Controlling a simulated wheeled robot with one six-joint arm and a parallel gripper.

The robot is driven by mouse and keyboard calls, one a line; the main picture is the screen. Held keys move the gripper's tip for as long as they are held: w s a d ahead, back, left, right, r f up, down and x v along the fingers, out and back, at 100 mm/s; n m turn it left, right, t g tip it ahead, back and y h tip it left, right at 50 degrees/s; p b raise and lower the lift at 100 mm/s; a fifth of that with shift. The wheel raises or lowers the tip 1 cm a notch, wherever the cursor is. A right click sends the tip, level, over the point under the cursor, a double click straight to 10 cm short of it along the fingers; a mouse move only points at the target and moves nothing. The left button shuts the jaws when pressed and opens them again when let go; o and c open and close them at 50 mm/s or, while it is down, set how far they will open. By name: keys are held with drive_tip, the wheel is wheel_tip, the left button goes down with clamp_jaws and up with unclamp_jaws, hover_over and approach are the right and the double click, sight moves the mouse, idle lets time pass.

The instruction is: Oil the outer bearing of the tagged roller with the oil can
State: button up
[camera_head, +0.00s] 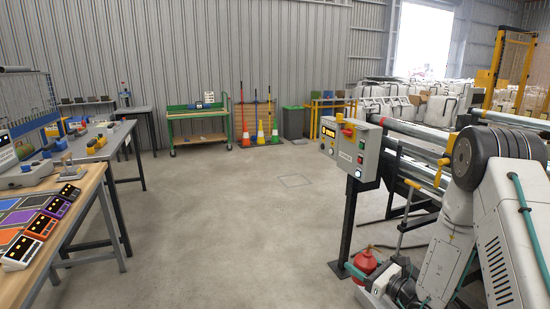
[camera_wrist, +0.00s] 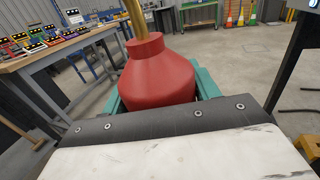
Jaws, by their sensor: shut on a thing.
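My gripper (camera_wrist: 160,92) is shut on the red oil can (camera_wrist: 157,72), with teal fingers on both sides of its body. The can's brass spout (camera_wrist: 134,16) points up and runs out of the top of the wrist view. In the head view the can (camera_head: 364,262) is low, below and right of the control box, with my gripper (camera_head: 374,280) around it. The machine's silver rollers (camera_head: 420,135) lie at the right, partly behind my arm. A small yellow piece (camera_head: 438,178) shows near the roller ends; I cannot tell if it is the tag. The outer bearing cannot be made out.
A grey control box (camera_head: 350,150) on a dark post stands between the can and the open floor. A wooden-topped bench (camera_head: 62,235) with coloured devices is at the left. A green cart (camera_head: 198,122) stands at the back wall. The middle floor is clear.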

drive_tip(key=shift+s+a+f+m+t+h, duration=0.1)
drive_tip(key=shift+s+m+t+h, duration=0.2)
drive_tip(key=shift+m+t+h, duration=0.5)
drive_tip(key=shift+s+a+h, duration=0.2)
drive_tip(key=shift+a+h, duration=0.15)
drive_tip(key=shift+h, duration=0.15)
drive_tip(key=shift+a, duration=0.25)
